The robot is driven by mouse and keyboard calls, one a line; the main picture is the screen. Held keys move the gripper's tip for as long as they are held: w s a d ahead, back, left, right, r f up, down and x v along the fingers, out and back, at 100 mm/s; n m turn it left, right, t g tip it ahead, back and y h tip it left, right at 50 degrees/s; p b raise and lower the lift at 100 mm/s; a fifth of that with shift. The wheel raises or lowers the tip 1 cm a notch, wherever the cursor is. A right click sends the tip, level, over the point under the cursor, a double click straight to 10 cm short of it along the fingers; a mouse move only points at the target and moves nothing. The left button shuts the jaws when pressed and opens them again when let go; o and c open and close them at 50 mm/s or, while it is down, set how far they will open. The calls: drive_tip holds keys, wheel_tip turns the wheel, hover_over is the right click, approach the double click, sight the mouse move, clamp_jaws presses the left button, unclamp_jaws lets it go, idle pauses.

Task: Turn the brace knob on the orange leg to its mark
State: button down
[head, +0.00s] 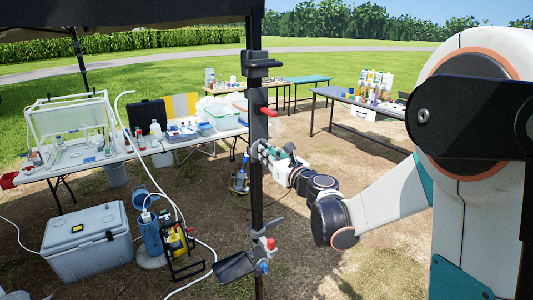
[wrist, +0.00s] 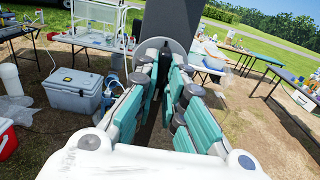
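A dark upright canopy leg (head: 257,205) stands in the middle of the head view; its shaft looks black, not orange. A small pale round part, likely the brace knob (head: 261,150), sits on it at my gripper's height. My gripper (head: 272,156) reaches it from the right. In the wrist view the leg (wrist: 172,22) rises behind a grey round disc (wrist: 166,45). The teal-padded fingers of my gripper (wrist: 165,62) stand apart at either side of the disc's lower part. Whether they press on it is hidden. No mark can be made out.
A red lever (head: 268,112) and a red-and-blue valve (head: 267,244) are on the leg above and below. A grey cooler (head: 88,243), a blue container (head: 151,237) and a black-framed reel (head: 178,245) stand at left. Loaded tables (head: 335,95) stand behind; bare ground lies right.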

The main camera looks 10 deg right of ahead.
drive_tip(key=n+b, duration=0.3)
drive_tip(key=n, duration=1.5)
drive_tip(key=n+b, duration=0.2)
drive_tip(key=n, duration=1.6)
drive_tip(key=shift+b, duration=0.3)
drive_tip(key=c, duration=1.6)
unclamp_jaws()
